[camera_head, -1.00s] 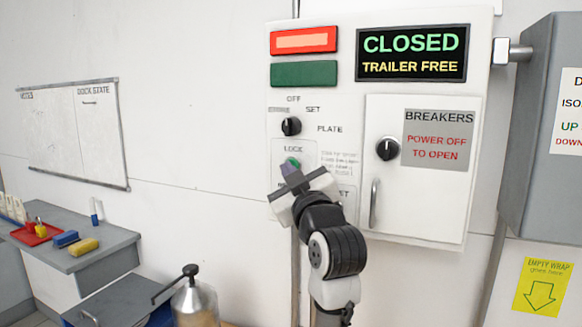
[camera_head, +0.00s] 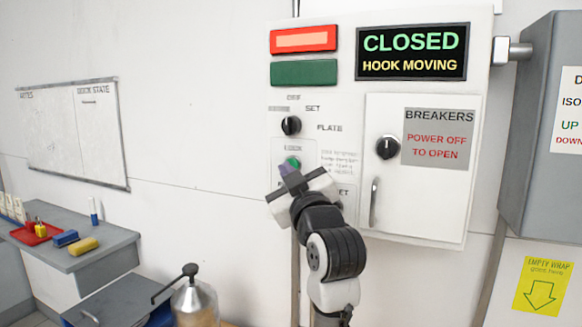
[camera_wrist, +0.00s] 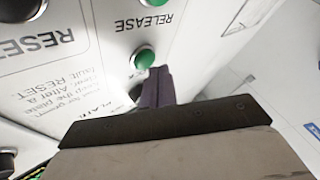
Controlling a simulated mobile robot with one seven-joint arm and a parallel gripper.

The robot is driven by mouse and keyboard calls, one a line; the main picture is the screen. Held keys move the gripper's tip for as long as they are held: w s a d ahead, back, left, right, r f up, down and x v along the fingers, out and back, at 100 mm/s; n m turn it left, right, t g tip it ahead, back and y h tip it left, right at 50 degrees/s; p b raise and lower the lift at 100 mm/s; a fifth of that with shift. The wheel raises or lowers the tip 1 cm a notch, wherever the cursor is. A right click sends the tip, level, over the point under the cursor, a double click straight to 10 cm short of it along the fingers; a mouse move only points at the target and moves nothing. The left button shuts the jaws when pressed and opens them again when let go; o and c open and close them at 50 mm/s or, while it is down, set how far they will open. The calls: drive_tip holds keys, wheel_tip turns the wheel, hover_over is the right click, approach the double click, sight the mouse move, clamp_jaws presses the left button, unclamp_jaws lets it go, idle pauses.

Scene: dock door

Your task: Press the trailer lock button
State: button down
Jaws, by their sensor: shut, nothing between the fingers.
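The green lock button (camera_head: 293,161) sits under the LOCK label on the white control box. It also shows in the wrist view (camera_wrist: 143,58), near the RELEASE label. My gripper (camera_head: 286,170) is shut and empty, its purple-grey fingertips at the button's lower left in the head view. In the wrist view the fingertips (camera_wrist: 158,78) are close beside the button; I cannot tell whether they touch it. The display (camera_head: 411,53) reads CLOSED and HOOK MOVING. My gripper hides the RELEASE area in the head view.
A black selector knob (camera_head: 291,125) is just above the lock button. The breaker door (camera_head: 420,205), with its own knob and handle, is to the right. A black reset button (camera_wrist: 18,8) shows in the wrist view. A grey cabinet (camera_head: 545,130) stands far right.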

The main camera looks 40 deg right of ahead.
drive_tip(key=shift+s+a, duration=0.1)
drive_tip(key=shift+a, duration=0.1)
drive_tip(key=a, duration=0.1)
drive_tip(key=s+a, duration=0.1)
drive_tip(key=a, duration=0.1)
drive_tip(key=s+a, duration=0.1)
drive_tip(key=shift+s+a, duration=0.15)
drive_tip(key=shift+s, duration=0.1)
idle(0.3)
idle(0.4)
